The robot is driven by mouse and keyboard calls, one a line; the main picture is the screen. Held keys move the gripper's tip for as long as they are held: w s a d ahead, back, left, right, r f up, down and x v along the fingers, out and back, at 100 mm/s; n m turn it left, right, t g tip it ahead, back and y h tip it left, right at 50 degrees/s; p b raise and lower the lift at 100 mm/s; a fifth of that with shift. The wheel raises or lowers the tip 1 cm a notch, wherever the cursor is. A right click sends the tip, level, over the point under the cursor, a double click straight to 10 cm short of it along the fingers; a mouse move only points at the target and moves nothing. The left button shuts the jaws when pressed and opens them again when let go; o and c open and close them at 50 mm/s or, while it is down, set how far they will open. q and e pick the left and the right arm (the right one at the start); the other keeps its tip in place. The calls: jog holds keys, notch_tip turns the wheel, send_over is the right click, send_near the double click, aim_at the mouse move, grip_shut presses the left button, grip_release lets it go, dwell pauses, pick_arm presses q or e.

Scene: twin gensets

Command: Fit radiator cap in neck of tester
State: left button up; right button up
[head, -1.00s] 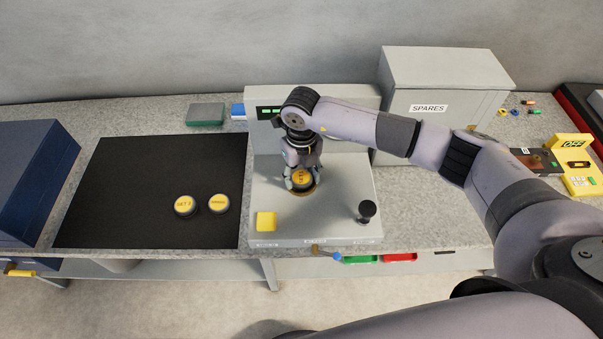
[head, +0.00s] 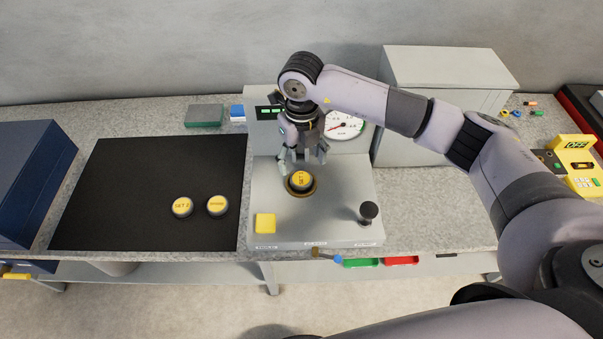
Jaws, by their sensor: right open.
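The grey tester (head: 340,215) stands on the bench. A yellow-topped radiator cap (head: 300,180) sits in the tester's round brass-coloured neck (head: 313,192); whether it is fully seated I cannot tell. My right gripper (head: 303,160) is open and empty, just above and behind the cap, apart from it. Two more yellow-topped caps lie on the black mat (head: 110,180): one marked SET 2 (head: 182,207) and another (head: 217,205) to its right. My left gripper is not in view.
The tester carries a yellow block (head: 265,224), a black knob (head: 368,211) and a round gauge (head: 345,125). A grey cabinet (head: 450,75) stands behind. A blue case (head: 30,180) is at the left. A yellow device reading OFF (head: 575,142) is at the right.

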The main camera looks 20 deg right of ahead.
aim_at(301, 179)
notch_tip(301, 179, up, 6)
jog(key=shift+f+b, duration=0.25)
jog(key=shift+b, duration=0.25)
jog(key=shift+c, duration=0.6)
